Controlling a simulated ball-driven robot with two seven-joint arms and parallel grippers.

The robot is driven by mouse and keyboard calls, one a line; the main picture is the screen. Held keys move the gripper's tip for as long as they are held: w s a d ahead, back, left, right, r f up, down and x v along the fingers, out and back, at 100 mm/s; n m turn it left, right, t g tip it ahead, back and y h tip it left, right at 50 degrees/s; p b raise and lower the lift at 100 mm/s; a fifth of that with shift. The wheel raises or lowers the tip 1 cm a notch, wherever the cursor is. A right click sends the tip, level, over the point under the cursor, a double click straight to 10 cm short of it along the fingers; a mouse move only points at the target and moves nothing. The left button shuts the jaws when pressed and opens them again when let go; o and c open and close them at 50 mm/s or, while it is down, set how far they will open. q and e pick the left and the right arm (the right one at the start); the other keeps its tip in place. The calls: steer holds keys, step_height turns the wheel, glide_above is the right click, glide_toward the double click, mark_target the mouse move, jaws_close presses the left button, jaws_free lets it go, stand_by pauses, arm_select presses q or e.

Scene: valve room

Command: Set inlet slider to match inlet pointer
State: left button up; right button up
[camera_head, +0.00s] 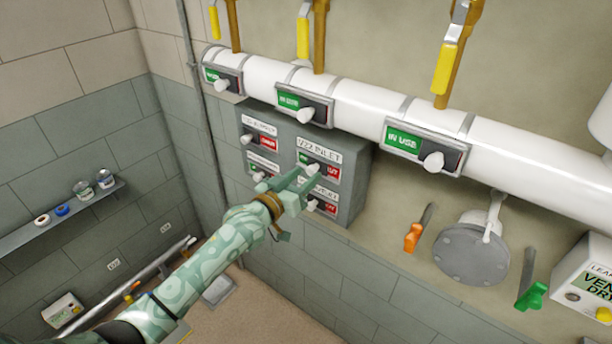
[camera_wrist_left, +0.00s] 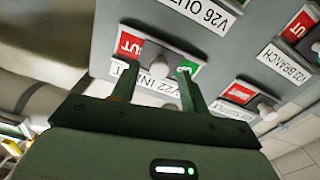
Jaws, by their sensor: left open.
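The inlet slider, labelled V22 INLET, has a white knob (camera_head: 313,169) between a green field and a red field on a grey panel (camera_head: 352,190). In the left wrist view its knob (camera_wrist_left: 160,67) shows upside down, between red at left and green at right. My left gripper (camera_head: 301,183) is open in front of the panel, close to this slider. In the wrist view its two fingertips (camera_wrist_left: 157,82) flank the knob and partly cover the label; contact cannot be told. I cannot identify an inlet pointer for sure. My right gripper is not in view.
Other sliders sit close by on the panel, including the V26 slider (camera_wrist_left: 165,42) and the V23 BRANCH label (camera_wrist_left: 283,62). A white pipe (camera_head: 360,108) with several "IN USE" sliders runs above. An orange-handled lever (camera_head: 413,237) and a round grey flange (camera_head: 470,254) are at right.

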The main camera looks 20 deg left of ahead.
mark_target(326, 169)
arm_select(q)
steer(key=shift+w+d, duration=0.25)
steer(key=shift+w, duration=0.45)
jaws_close()
steer(key=shift+s+d+r+p, duration=0.1)
steer(key=shift+s+d+p, duration=0.15)
steer(key=shift+d+p, duration=0.35)
steer(key=shift+s+d+r+p, duration=0.1)
steer(key=shift+s+d+p, duration=0.15)
steer(key=shift+d+p, duration=0.35)
steer(key=shift+s+d+f, duration=0.1)
steer(key=shift+s+d, duration=0.05)
steer(key=shift+d, duration=0.25)
steer(key=shift+f, duration=0.15)
